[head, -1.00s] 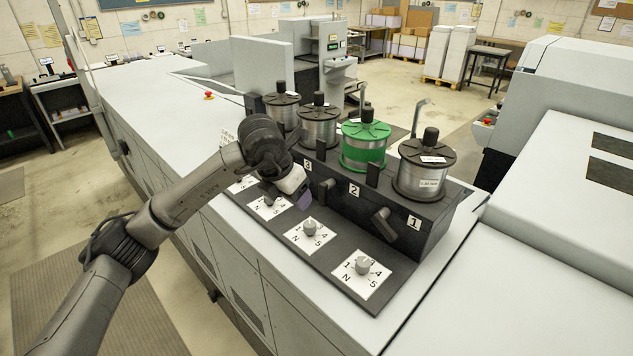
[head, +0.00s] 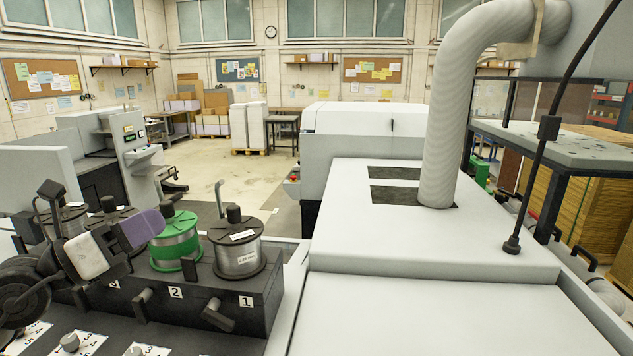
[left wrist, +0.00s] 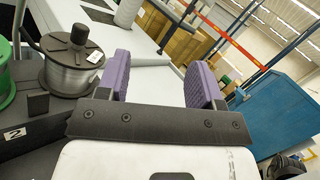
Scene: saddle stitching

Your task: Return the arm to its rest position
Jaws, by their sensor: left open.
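My left gripper (head: 142,228) is at the left of the head view, with its white body and a purple finger showing. It is raised in front of the spools and overlaps the green spool in the picture. In the left wrist view its two purple fingers (left wrist: 160,78) stand apart with nothing between them. My left arm comes in from the left edge, mostly cut off. My right gripper is not in view.
A green wire spool (head: 176,246) and a grey spool (head: 238,255) stand on a dark numbered block (head: 272,300), with others behind my arm. Dials lie in front. A large white machine (head: 440,310) with a ribbed hose (head: 447,120) fills the right.

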